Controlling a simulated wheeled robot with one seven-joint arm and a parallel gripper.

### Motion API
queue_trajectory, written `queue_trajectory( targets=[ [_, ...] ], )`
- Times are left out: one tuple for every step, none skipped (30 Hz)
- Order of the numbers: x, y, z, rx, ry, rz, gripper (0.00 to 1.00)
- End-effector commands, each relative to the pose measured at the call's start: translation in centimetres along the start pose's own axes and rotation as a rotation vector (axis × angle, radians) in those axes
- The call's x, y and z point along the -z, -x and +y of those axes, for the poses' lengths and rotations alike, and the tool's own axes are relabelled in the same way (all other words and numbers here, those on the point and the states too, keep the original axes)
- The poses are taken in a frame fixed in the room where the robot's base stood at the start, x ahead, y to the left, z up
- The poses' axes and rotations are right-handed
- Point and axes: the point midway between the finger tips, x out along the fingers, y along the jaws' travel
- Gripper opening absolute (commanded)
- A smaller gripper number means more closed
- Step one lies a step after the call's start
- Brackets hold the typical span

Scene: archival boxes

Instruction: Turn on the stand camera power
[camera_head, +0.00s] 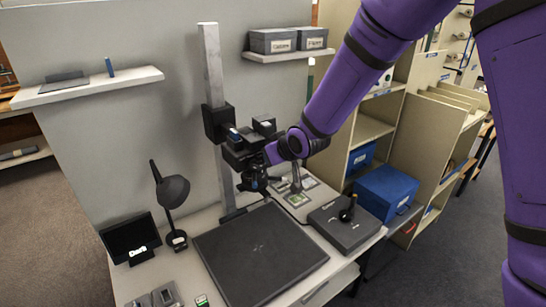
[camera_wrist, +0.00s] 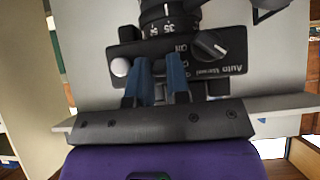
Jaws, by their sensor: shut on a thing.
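The stand camera (camera_head: 238,155) is mounted on a tall grey column (camera_head: 212,65) above a dark baseboard (camera_head: 262,252). The panel has a round white button (camera_wrist: 120,67), an Auto/Manual knob (camera_wrist: 209,45) and ON lettering. My gripper (camera_wrist: 160,68) has its blue fingers at the panel by the ON lettering, left of that knob. They are shut on a small part there, apparently the power switch. The fingers hide most of it, so its setting cannot be told.
A black desk lamp (camera_head: 173,190) and a small screen (camera_head: 131,240) stand left of the baseboard.

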Motion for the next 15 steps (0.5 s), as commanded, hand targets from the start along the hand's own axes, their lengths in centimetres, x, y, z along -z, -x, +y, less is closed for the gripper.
queue_trajectory(
  targets=[
    [-0.01, -0.01, 0.0, 0.0, 0.0, 0.0, 0.0],
    [-0.02, -0.01, 0.0, 0.0, 0.0, 0.0, 0.0],
    [-0.02, -0.01, 0.0, 0.0, 0.0, 0.0, 0.0],
    [-0.02, -0.01, 0.0, 0.0, 0.0, 0.0, 0.0],
    [-0.02, -0.01, 0.0, 0.0, 0.0, 0.0, 0.0],
    [-0.02, -0.01, 0.01, 0.0, 0.0, 0.0, 0.21],
    [-0.02, -0.01, 0.0, 0.0, 0.0, 0.0, 0.28],
    [-0.02, -0.01, 0.0, 0.0, 0.0, 0.0, 0.35],
    [-0.02, -0.01, 0.0, 0.0, 0.0, 0.0, 0.43],
    [-0.02, -0.01, 0.0, 0.0, 0.0, 0.0, 0.43],
    [-0.02, -0.01, 0.01, 0.0, 0.0, 0.0, 0.43],
    [-0.02, -0.01, 0.01, 0.0, 0.0, 0.0, 0.43],
    [-0.02, -0.01, 0.01, 0.0, 0.0, 0.0, 0.43],
    [-0.02, -0.01, 0.01, 0.0, 0.0, 0.0, 0.43],
    [-0.02, -0.01, 0.01, 0.0, 0.0, 0.001, 0.43]
  ],
)
